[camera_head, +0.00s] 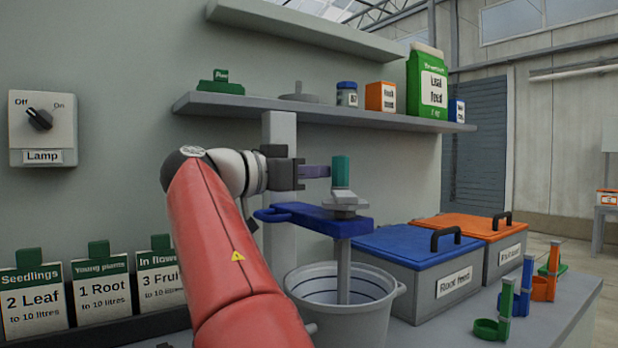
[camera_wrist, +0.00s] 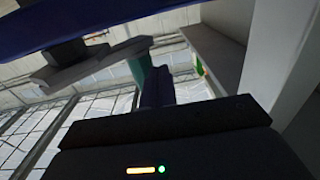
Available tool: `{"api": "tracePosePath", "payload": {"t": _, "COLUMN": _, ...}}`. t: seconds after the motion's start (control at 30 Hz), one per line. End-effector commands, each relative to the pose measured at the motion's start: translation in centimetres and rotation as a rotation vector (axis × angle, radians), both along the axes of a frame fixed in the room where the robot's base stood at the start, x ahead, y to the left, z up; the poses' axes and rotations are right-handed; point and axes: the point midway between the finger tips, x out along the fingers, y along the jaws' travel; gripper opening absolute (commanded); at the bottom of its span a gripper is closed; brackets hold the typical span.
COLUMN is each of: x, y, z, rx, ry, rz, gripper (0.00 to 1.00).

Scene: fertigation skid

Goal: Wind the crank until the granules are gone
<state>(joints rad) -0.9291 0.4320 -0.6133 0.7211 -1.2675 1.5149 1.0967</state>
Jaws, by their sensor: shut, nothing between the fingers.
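The crank has an upright green handle (camera_head: 341,171) on a grey crank arm (camera_head: 345,206). It sits above a blue crossbar (camera_head: 320,220), with a grey shaft (camera_head: 343,270) going down into a grey bucket (camera_head: 400,303). My gripper (camera_head: 327,171) is shut and empty, its purple fingers level with the handle and just left of it. I cannot tell whether they touch it. In the wrist view the gripper (camera_wrist: 157,85) points at the green handle (camera_wrist: 139,68), with the grey crank arm (camera_wrist: 90,65) beside it. No granules show; the bucket's bottom is hidden.
A blue-lidded box (camera_head: 415,245) and an orange-lidded box (camera_head: 470,226) stand right of the bucket. Coloured scoops (camera_head: 507,300) stand at the bench's right. A shelf (camera_head: 330,113) with packs hangs above my gripper. Label cards (camera_head: 100,290) stand at left.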

Motion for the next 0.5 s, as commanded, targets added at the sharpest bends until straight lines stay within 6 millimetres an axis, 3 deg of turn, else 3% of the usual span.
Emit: {"api": "tracePosePath", "payload": {"t": 0.5, "x": 0.6, "y": -1.12, "z": -0.02, "rx": 0.0, "ry": 0.0, "rz": 0.0, "gripper": 0.0}}
